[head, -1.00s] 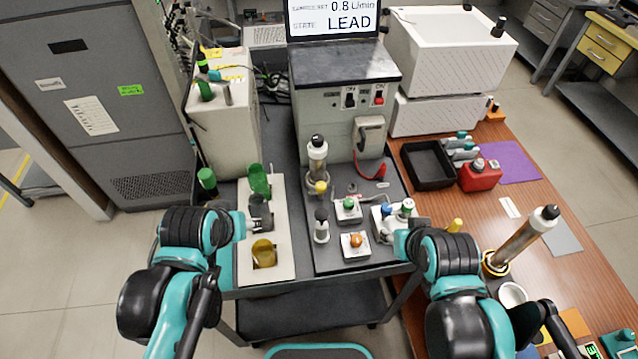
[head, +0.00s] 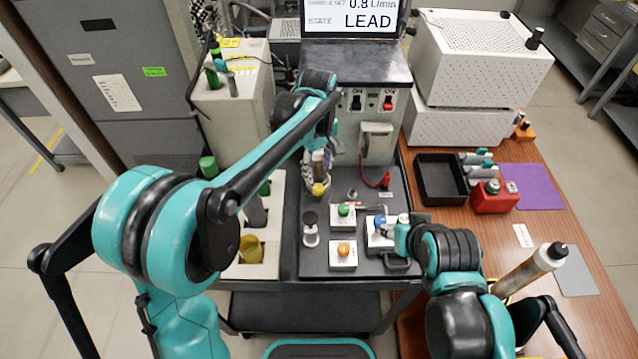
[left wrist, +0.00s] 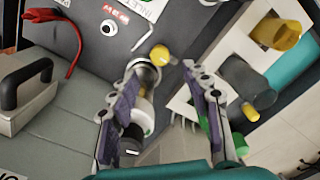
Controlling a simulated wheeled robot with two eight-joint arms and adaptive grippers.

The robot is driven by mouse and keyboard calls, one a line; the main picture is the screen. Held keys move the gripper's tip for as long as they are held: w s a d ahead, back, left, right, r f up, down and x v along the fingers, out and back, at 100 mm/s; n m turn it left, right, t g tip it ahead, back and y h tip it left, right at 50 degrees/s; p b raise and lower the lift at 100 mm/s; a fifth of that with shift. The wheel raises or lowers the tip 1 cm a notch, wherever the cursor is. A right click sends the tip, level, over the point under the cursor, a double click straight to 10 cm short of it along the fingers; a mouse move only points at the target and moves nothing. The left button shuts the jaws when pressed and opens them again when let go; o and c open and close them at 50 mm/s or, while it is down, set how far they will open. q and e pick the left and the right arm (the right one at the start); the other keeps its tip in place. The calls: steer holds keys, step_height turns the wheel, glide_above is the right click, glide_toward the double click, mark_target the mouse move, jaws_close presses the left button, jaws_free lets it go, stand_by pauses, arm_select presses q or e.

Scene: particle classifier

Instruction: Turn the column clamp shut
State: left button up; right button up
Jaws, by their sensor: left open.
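The column (left wrist: 144,112) stands upright in its holder on the dark cart top. Its yellow clamp knob (head: 319,189) sits low at the column's foot and also shows in the left wrist view (left wrist: 161,55), just beyond my fingertips. My left gripper (head: 318,163) is at the column in front of the grey instrument and hides most of it. In the left wrist view my left gripper (left wrist: 150,82) is open, with the column between its fingers, nearer the left one. I cannot tell if a finger touches it. My right gripper (head: 397,248) is low by the cart's right edge; its jaws are unclear.
Blocks with a green button (head: 344,210) and an orange button (head: 344,250) stand in front of the column. A short black-capped vial (head: 310,230) is beside them. The cream rack (head: 270,262) lies left, partly under my left arm. A red cable (head: 385,181) hangs right.

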mark_target(319, 187)
arm_select(q)
step_height(319, 187, down, 8)
steer(key=b, duration=0.2)
steer(key=shift+r+b, duration=0.1)
steer(key=shift+b, duration=0.25)
jaws_close()
steer(key=shift+r, duration=0.1)
